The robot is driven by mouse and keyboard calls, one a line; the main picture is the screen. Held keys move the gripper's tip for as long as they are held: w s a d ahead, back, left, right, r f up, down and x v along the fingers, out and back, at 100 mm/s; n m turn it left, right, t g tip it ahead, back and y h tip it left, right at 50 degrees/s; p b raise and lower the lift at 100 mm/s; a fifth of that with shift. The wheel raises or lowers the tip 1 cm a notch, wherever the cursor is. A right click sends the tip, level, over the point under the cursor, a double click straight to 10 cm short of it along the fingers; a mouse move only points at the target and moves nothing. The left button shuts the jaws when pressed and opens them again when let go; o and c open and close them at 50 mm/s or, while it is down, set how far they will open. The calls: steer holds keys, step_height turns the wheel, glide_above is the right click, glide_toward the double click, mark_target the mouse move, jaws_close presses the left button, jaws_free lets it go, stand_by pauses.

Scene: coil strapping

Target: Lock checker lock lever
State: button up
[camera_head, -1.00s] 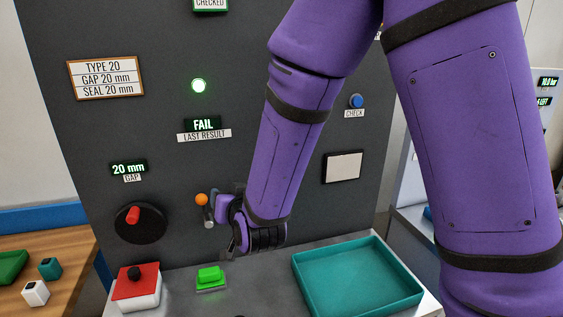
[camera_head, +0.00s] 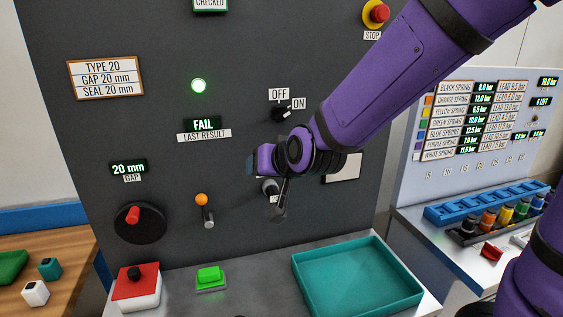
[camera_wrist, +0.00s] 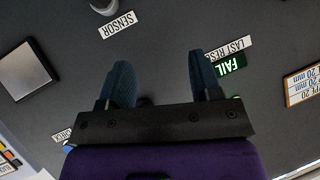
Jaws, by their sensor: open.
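A small lever with an orange ball (camera_head: 201,199) on a grey stem stands on the dark panel, below the FAIL display. I take it for the lock lever, as no label on it is readable. The ball is at the upper end and the stem runs down to a grey end. My gripper (camera_head: 260,175) is open, up and right of this lever and apart from it. In the wrist view the two blue fingers of my gripper (camera_wrist: 158,68) are spread, with nothing seen between them. The lever does not show there.
A red-handled dial (camera_head: 132,214) is left of the lever. A green button (camera_head: 209,277), a red box with a black knob (camera_head: 137,284) and a teal tray (camera_head: 298,288) are below. An OFF/ON switch (camera_head: 279,112) is above my gripper. A SENSOR label (camera_wrist: 117,26) shows in the wrist view.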

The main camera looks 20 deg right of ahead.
steer(key=shift+g, duration=0.5)
steer(key=shift+s+d+r, duration=1)
steer(key=shift+s+d, duration=0.15)
steer(key=shift+d, duration=0.15)
steer(key=shift+c, duration=0.4)
steer(key=shift+w+a, duration=0.1)
steer(key=c, duration=0.4)
steer(key=shift+w+a+f+g, duration=0.25)
steer(key=shift+w+a+g, duration=0.15)
steer(key=shift+w, duration=0.25)
steer(key=shift+w+a+f+g, duration=0.2)
steer(key=shift+w+a+g, duration=0.1)
steer(key=shift+w+a, duration=0.25)
jaws_close()
steer(key=m+g, duration=0.1)
steer(key=g, duration=0.3)
glide_above(206, 209)
steer(key=d, duration=0.3)
step_height(206, 209, down, 12)
steer(key=shift+s+a+r+y, duration=0.2)
steer(key=shift+s+a+y, duration=0.05)
steer(key=shift+s+y, duration=0.15)
